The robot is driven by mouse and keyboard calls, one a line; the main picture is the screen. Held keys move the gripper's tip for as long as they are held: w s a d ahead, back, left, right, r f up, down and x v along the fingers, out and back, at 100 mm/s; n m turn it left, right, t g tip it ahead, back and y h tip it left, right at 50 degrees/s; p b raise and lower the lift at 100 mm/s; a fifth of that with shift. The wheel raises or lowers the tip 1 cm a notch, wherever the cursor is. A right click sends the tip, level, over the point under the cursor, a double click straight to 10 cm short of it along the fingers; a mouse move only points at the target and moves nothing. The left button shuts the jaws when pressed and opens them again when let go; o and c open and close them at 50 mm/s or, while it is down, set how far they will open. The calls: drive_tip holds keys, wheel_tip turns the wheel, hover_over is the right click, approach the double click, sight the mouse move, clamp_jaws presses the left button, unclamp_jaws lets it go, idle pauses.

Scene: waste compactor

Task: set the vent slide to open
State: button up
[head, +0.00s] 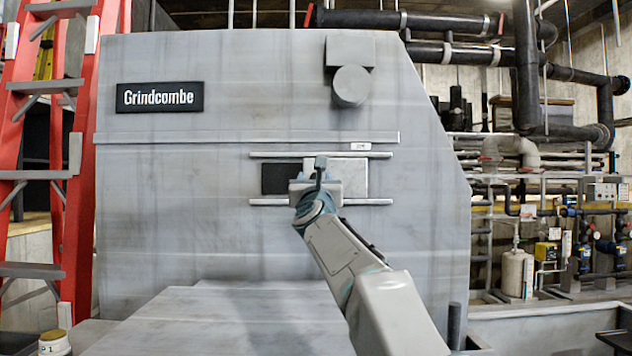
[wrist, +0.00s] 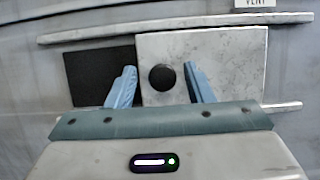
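The vent slide (head: 353,176) is a pale grey plate between two horizontal rails on the compactor's front. In the wrist view the slide (wrist: 235,65) carries a round black knob (wrist: 162,77) near its left edge. A dark opening (head: 277,179) shows left of the plate, also in the wrist view (wrist: 98,76). My gripper (head: 319,168) is in front of the slide's left part and hides the knob in the head view. In the wrist view my gripper (wrist: 159,70) is open, with one blue finger on each side of the knob and visible gaps between.
A small VENT label (wrist: 254,3) sits above the upper rail (wrist: 180,26); the lower rail (head: 270,202) runs below. A grey box with a round part (head: 350,86) juts out higher up. A red ladder (head: 75,190) stands at the left. A grey ledge (head: 220,315) lies below.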

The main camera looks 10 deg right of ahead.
drive_tip(key=shift+s+d+f, duration=0.1)
drive_tip(key=b+v, duration=0.7)
drive_tip(key=v, duration=0.6)
drive_tip(key=shift+s, duration=0.3)
